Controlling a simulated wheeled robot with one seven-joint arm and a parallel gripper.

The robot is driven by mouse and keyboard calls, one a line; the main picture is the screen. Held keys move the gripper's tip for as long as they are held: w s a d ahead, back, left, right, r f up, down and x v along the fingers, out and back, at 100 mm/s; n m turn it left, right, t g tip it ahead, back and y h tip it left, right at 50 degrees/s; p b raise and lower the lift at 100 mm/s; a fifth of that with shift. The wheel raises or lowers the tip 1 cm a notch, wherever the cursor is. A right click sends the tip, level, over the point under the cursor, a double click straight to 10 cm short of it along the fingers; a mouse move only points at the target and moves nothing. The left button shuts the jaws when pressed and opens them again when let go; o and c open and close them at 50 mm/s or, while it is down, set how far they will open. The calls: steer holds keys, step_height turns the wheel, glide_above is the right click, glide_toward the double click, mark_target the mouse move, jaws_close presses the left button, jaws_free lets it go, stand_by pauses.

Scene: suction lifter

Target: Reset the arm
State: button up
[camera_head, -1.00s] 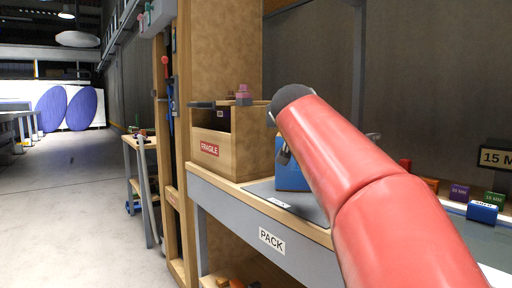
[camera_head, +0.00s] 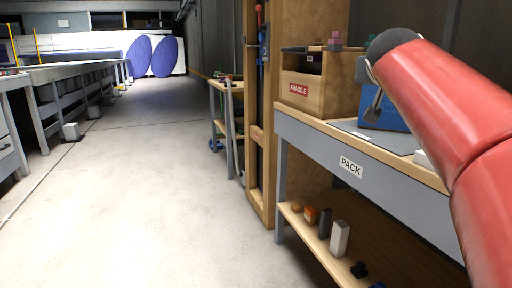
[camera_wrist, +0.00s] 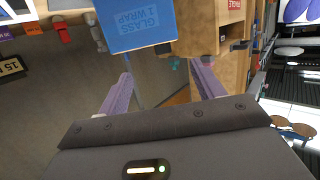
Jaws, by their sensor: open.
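My red arm (camera_head: 440,110) reaches in from the right in the head view, over the packing bench. My gripper (camera_wrist: 160,70) shows in the wrist view with its two purple fingers wide apart and nothing between them. In the head view the arm's dark end hides most of it. A blue box (camera_wrist: 138,22) marked "GLASS 1 WRAP" lies beyond the fingertips in the wrist view, apart from them. In the head view this blue box (camera_head: 392,118) stands on the bench, partly behind the arm.
The bench front (camera_head: 310,143) carries a "PACK" label. A wooden "FRAGILE" crate (camera_head: 318,92) stands on the bench. Small items, including a white block (camera_head: 340,238), sit on the lower shelf (camera_head: 312,232). A grey table (camera_head: 60,72) runs along the left. The floor (camera_head: 150,190) between is clear.

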steer(key=s+a+f+n+g+y+p, duration=0.1)
steer(key=s+a+f+g+y, duration=0.1)
steer(key=s+f, duration=0.7)
steer(key=s+a+f+n+g+y+p, duration=0.1)
steer(key=s+a+f+n+g+y, duration=0.1)
steer(key=s+a+f, duration=0.4)
steer(key=s+a+f+n+g+y, duration=0.1)
steer(key=s+a+f+g+y, duration=0.1)
steer(key=s+f, duration=1.2)
step_height(320, 180, down, 6)
steer(key=a+g, duration=0.1)
steer(key=g, duration=0.1)
steer(key=shift+a+r+n+g+p, duration=0.15)
steer(key=shift+a+n+g+p, duration=0.15)
steer(key=shift+a+p, duration=0.1)
steer(key=shift+w, duration=0.1)
